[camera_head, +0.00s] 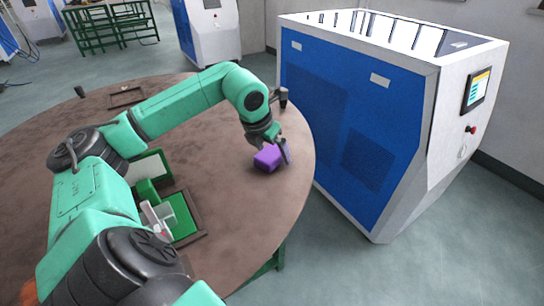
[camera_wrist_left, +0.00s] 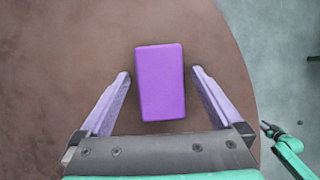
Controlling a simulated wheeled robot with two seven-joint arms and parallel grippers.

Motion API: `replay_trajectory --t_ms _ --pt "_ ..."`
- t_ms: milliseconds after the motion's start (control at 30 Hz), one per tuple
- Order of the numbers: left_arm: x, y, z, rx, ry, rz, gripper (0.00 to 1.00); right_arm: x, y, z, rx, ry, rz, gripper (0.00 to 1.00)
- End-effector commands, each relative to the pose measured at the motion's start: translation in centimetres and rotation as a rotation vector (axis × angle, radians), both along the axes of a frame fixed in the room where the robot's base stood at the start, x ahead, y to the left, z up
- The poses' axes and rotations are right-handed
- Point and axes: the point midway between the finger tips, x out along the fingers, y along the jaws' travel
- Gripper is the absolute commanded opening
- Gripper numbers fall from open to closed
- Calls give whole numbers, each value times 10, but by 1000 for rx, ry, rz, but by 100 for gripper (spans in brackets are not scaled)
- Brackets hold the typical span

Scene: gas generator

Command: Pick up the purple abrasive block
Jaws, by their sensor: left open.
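The purple abrasive block (camera_head: 267,158) lies on the brown round table near its right edge. In the left wrist view the purple block (camera_wrist_left: 160,82) is upright in the picture, centred ahead of the fingers. My left gripper (camera_head: 275,146) is at the block in the head view. In the left wrist view my left gripper (camera_wrist_left: 161,82) is open, with one finger on each side of the block's lower part and a gap on both sides. The height of the fingers over the table is hard to tell.
The round table (camera_head: 245,220) has bare room around the block. A green tray (camera_head: 180,215) with a white item sits left of it. A dark cylinder (camera_head: 284,95) stands behind the gripper. A blue and white generator cabinet (camera_head: 350,130) stands just beyond the table's right edge.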

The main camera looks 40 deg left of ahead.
Motion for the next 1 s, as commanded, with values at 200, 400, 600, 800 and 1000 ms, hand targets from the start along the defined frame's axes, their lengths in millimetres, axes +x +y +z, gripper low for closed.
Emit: replay_trajectory --t_ms 200,400,600,800,1000 --pt "0 0 0 0 0 0 58 0 -1 0 -1 1 0 50" --pt "0 0 0 0 -1 0 12 -1 -1 0 -1 1 -1 50" --pt "0 0 4 0 -1 0 11 0 -1 3 -1 1 -1 50" --pt "1 -1 29 -2 -7 -1 11 0 -1 10 -1 0 -2 50" --pt "2 -1 91 -4 -11 -2 11 0 -1 26 -1 0 -2 50"
